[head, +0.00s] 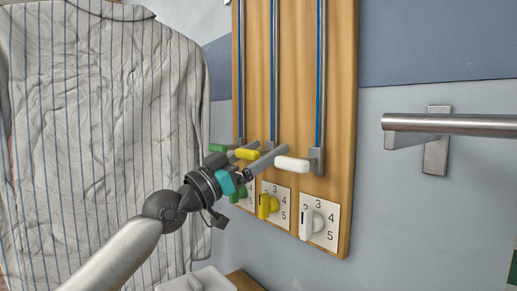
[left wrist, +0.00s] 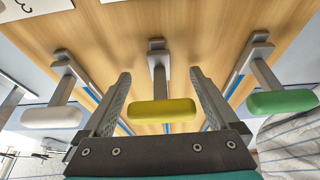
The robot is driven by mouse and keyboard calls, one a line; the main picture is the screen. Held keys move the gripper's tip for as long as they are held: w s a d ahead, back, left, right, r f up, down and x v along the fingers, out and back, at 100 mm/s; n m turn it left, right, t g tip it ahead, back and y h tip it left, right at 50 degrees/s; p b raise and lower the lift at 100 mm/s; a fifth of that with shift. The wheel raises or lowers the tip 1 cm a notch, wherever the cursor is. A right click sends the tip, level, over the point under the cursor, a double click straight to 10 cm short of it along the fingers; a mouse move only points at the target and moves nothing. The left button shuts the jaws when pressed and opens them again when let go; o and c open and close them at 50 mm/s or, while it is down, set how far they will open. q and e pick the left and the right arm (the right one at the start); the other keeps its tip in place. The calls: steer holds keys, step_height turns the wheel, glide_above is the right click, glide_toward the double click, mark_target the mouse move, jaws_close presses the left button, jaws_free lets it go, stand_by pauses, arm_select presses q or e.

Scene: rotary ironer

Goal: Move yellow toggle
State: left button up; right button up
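The yellow toggle (head: 247,154) is a rounded yellow grip on a grey lever, the middle one of three on a wooden board. My left gripper (head: 268,147) is open, with one finger on each side of it. In the left wrist view the yellow toggle (left wrist: 162,111) lies crosswise between the open fingers (left wrist: 160,73), with its ends close to them. I cannot tell whether either finger touches it. My right gripper is not in view.
A green toggle (head: 217,148) and a white toggle (head: 292,164) flank the yellow one closely. Green, yellow (head: 265,206) and white (head: 308,222) knobs on numbered plates sit below. A striped shirt (head: 90,130) hangs at left; a metal rail (head: 455,123) is at right.

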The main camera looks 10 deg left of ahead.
arm_select(q)
steer(key=shift+o, duration=0.2)
steer(key=shift+s+a+r, duration=0.15)
steer(key=shift+s+r, duration=0.05)
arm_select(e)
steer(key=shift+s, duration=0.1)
arm_select(q)
steer(key=shift+a, duration=0.1)
steer(key=shift+s+a+f, duration=0.2)
steer(key=shift+s, duration=0.05)
steer(key=b+v, duration=0.7)
steer(key=v, duration=0.7)
steer(key=shift+s+b, duration=0.2)
steer(key=shift+b, duration=0.1)
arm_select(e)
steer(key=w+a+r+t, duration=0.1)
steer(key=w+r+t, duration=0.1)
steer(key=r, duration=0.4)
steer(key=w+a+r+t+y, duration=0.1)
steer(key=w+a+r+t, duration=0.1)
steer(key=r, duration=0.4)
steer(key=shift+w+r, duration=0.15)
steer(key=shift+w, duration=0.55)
arm_select(q)
steer(key=shift+f, duration=0.1)
